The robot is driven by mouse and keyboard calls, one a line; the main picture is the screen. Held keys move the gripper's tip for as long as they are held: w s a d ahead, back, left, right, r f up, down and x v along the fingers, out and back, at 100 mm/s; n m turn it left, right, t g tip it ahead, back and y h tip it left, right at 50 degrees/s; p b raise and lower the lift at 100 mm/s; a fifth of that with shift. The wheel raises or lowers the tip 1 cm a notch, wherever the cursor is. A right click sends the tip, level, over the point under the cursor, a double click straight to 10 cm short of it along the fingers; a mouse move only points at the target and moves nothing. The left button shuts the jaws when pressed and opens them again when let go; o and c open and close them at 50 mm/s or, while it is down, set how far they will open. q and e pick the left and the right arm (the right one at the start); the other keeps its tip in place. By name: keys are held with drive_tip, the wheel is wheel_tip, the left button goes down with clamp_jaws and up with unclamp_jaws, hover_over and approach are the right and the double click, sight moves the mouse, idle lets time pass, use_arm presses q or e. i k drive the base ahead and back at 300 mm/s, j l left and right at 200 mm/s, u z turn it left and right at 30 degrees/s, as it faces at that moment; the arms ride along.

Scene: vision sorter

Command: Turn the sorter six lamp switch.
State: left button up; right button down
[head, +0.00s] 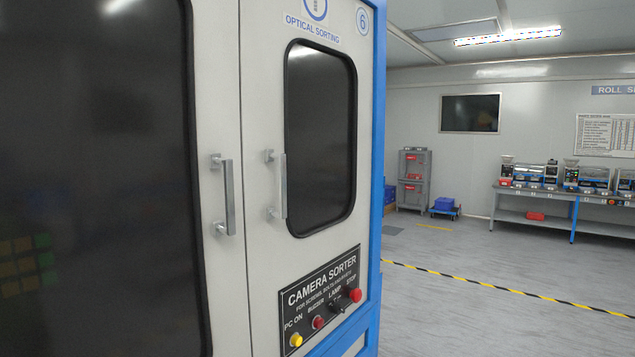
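The sorter cabinet (262,190) stands close on the left, with a round "6" badge (362,21) at its top right. Its black "CAMERA SORTER" panel (318,279) is low on the right door. The lamp switch (337,306) is a small black knob under the "LAMP" label. It sits between a red button (318,322) under "BUZZER" and the red stop button (355,295). A yellow button (296,340) is under "PC ON". The knob's exact angle is too small to tell. Neither of my grippers shows in the head view.
Two vertical door handles, left (228,197) and right (281,186), stick out above the panel. Open grey floor (470,270) lies to the right, crossed by yellow-black tape (500,290). A workbench (560,193) with machines and a grey shelf (413,180) stand far back.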

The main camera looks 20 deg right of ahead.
sight(337, 308)
drive_tip(key=i+l+u, duration=0.1)
drive_tip(key=l+u, duration=0.35)
drive_tip(key=i+l+u, duration=0.1)
drive_tip(key=l+u, duration=0.4)
drive_tip(key=j, duration=0.1)
